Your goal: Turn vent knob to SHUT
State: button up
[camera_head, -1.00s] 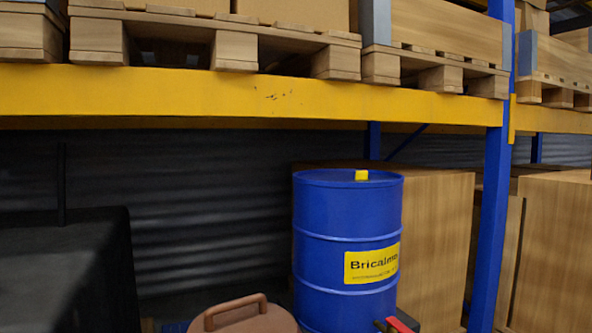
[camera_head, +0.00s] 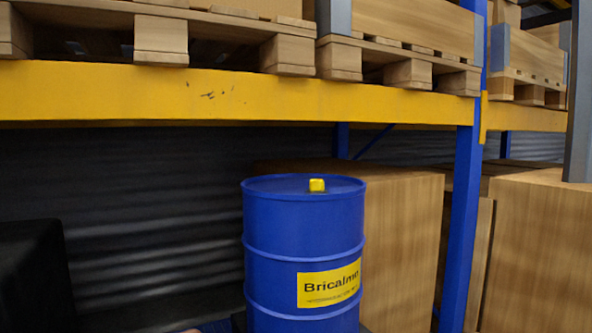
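A blue drum (camera_head: 300,248) with a yellow label stands upright under the rack shelf, a little right of the middle in the head view. A small yellow piece (camera_head: 317,185) sits on its top lid; it may be the vent knob, but its markings are too small to read. My gripper is not in view.
A yellow rack beam (camera_head: 230,97) crosses above the drum with loaded pallets on it. A blue rack post (camera_head: 462,215) stands to the right. Large brown boxes (camera_head: 405,250) stand behind and right of the drum. A dark shape (camera_head: 32,275) fills the lower left.

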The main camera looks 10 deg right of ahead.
aim_at(316, 184)
jog(key=u, duration=2)
jog(key=k, duration=0.95)
jog(key=z, duration=0.9)
jog(key=i, duration=1)
